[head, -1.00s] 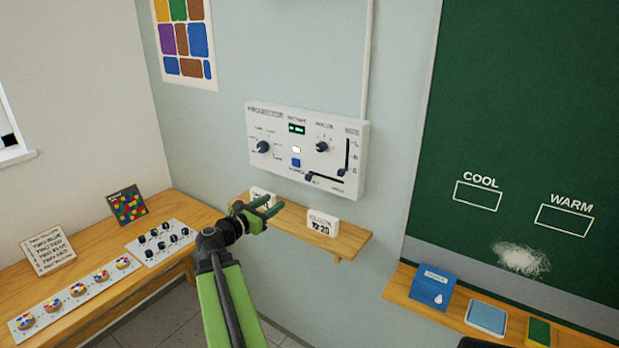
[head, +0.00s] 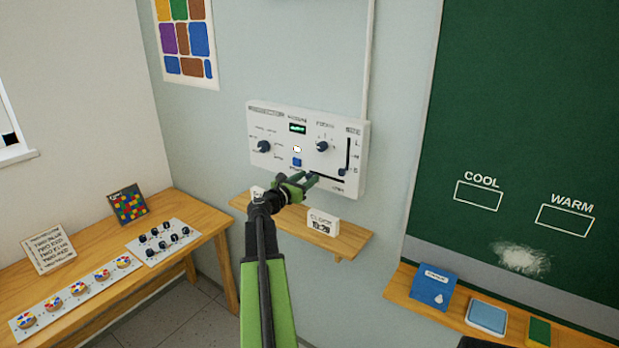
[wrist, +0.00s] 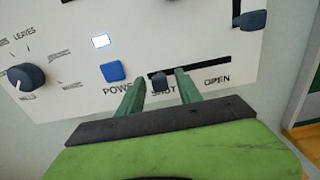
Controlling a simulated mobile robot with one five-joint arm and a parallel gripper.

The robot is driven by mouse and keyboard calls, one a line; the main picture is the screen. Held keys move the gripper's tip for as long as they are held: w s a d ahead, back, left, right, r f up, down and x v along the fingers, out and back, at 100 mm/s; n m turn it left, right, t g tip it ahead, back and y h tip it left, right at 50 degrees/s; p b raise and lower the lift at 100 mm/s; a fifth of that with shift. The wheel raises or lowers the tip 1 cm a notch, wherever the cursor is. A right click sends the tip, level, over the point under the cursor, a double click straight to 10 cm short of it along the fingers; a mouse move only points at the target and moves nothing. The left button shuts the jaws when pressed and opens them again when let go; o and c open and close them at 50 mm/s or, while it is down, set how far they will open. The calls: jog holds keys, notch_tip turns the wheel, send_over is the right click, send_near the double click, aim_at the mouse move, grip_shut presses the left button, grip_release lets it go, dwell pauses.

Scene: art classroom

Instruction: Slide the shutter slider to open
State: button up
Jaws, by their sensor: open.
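The white wall panel (head: 262,122) is in the head view, and its lower part fills the wrist view. In the wrist view the shutter slider (wrist: 160,83), a small dark knob, sits at the left end of its horizontal slot (wrist: 207,67), by the "SHUT" label. The "OPEN" label (wrist: 217,81) is under the right end. My gripper (head: 302,180) is at the panel's lower edge. Its green fingers are open, one on each side of the knob, with gaps showing. I cannot tell how deep they reach around it. In the head view the gripper partly covers the slider.
A blue power button (wrist: 113,71) is just left of my fingers. A round dial (wrist: 26,77) and a vertical slider (head: 343,171) are on the same panel. A green chalkboard (head: 520,110) is at right.

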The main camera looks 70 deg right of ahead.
jog(key=shift+s+d, duration=0.2)
jog(key=shift+d, duration=0.5)
grip_shut()
dwell(1.0)
